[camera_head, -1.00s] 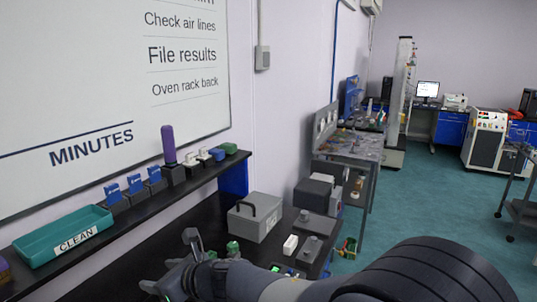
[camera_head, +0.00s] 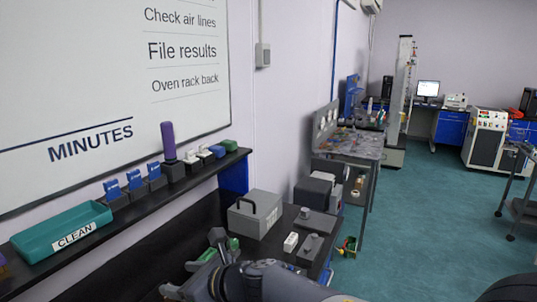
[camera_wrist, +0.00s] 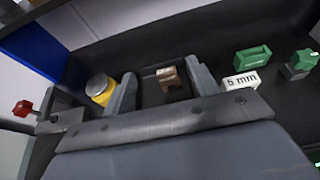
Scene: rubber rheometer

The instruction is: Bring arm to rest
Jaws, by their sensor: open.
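My gripper (camera_wrist: 165,88) is open and empty in the wrist view, its two grey fingers apart. Beyond and between the fingers a small brown block (camera_wrist: 167,75) sits on the dark surface, apart from them as far as I can tell. In the head view my gripper (camera_head: 182,277) is low in the picture, over the dark bench at the near side of the grey case. My arm reaches in from the bottom edge, and part of it is cut off by the frame.
A grey case (camera_head: 256,215) stands on the bench. A shelf at left holds a teal CLEAN tray (camera_head: 45,240) and a purple-handled tool (camera_head: 168,142). The wrist view shows a yellow jar (camera_wrist: 99,88), a 5 mm block (camera_wrist: 240,82) and a green block (camera_wrist: 253,57). Open floor lies at right.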

